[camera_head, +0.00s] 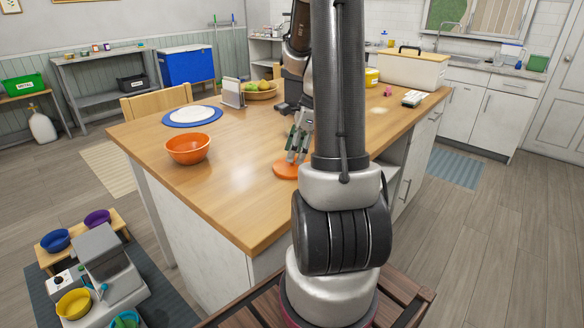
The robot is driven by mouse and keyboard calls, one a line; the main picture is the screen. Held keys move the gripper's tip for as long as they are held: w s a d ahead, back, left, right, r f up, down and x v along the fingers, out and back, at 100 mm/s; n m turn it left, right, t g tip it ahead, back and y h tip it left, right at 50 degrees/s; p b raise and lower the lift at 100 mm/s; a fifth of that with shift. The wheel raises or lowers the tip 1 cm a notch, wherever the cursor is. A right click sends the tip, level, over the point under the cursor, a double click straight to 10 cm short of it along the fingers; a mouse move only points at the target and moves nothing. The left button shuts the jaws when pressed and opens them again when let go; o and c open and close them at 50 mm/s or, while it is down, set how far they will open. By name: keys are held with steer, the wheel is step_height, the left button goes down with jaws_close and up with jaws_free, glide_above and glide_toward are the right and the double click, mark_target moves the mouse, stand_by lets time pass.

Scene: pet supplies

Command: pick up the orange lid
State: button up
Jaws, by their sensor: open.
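The orange lid (285,171) is a flat round disc lying on the wooden island top, just left of my arm. Its right part is hidden behind my arm. My gripper (293,156) points down over the lid, with its fingertips at or just above the lid's upper right part. The fingers are open. I cannot tell whether they touch the lid.
An orange bowl (188,148) stands to the left on the island (235,205). A white plate on a blue mat (170,120), a napkin holder (232,94) and a fruit basket (262,90) are farther back. The island top in front of the bowl is clear.

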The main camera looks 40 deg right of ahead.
steer(key=shift+x, duration=1.05)
steer(key=shift+c, duration=0.2)
steer(key=c, duration=0.9)
